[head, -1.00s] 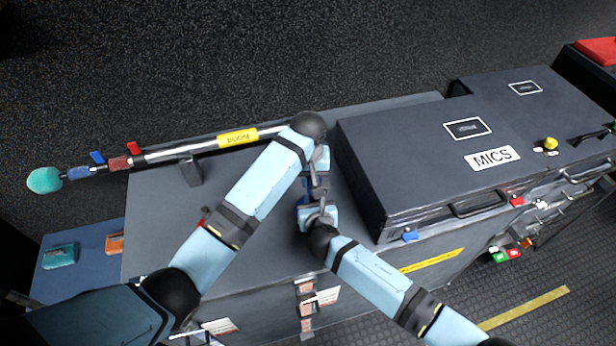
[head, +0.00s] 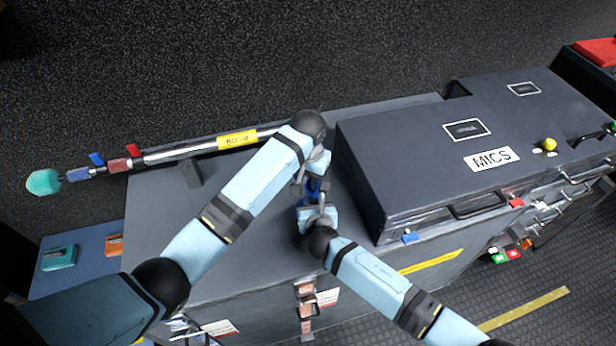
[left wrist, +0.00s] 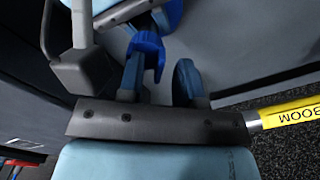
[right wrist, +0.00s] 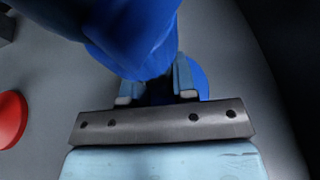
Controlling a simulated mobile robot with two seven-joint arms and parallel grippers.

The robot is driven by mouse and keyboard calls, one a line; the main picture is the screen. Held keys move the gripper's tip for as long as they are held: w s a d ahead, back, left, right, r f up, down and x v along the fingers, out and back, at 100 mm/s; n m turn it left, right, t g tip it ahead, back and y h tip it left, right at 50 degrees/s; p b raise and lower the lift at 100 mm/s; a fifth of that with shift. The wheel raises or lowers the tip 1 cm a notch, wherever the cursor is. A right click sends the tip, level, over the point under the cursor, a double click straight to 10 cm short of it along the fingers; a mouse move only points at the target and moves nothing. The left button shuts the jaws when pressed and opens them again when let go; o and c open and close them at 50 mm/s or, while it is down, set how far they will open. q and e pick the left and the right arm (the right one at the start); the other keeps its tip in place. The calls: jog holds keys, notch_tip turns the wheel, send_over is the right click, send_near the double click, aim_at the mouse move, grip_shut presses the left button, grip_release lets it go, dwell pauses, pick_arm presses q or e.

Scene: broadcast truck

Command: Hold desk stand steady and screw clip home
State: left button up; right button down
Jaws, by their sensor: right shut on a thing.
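The blue desk stand (head: 314,187) is on the grey case top between my two grippers, mostly hidden by them in the head view. My right gripper (right wrist: 158,92) is shut on the stand's post; part of its round blue base (right wrist: 200,78) shows behind the fingers. The large blue shape of the clip (right wrist: 130,38) sits above the fingers in the right wrist view. My left gripper (left wrist: 163,80) is open, its fingers apart. In the left wrist view the blue clip (left wrist: 149,48) is close to its left finger; I cannot tell whether they touch.
A boom pole (head: 190,151) with a teal-tipped end lies along the far edge of the case top. A dark MICS case (head: 420,150) stands close on the right. A red round thing (right wrist: 10,118) is left in the right wrist view.

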pick_arm(q)
notch_tip(320, 180, up, 12)
dwell(0.4)
pick_arm(e)
jog(key=c, duration=0.8)
grip_release()
pick_arm(q)
jog(key=shift+r+p, duration=0.55)
pick_arm(e)
jog(key=v, duration=1.3)
jog(key=shift+s+d+r, duration=0.1)
jog(key=shift+s+r, duration=0.1)
jog(key=shift+s, duration=0.1)
